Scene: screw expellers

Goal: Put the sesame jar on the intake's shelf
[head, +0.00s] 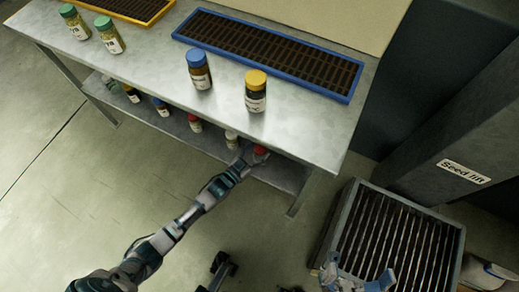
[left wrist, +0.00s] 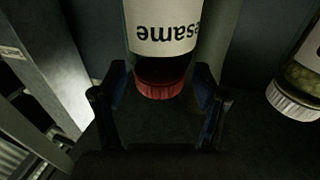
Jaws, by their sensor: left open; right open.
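The sesame jar (left wrist: 168,30) fills the top middle of the left wrist view, with a red lid (left wrist: 160,84) and a white label that reads upside down there. In the head view its red lid (head: 260,151) shows at the right end of the table's lower shelf. My left gripper (head: 245,160) is at this jar; its open fingers (left wrist: 160,100) stand on either side of the lid, and I cannot tell if they touch it. My right gripper (head: 358,280) is open and empty over the near edge of a slatted grate (head: 398,235). I cannot make out a shelf at the intake.
A column labelled "Seed lift" (head: 464,171) stands behind the grate. The metal table (head: 150,55) carries green-, blue- and yellow-lidded jars and trays. Several jars line the lower shelf (head: 285,172); a white-lidded jar (left wrist: 293,100) stands close beside the sesame jar. Floor at left is clear.

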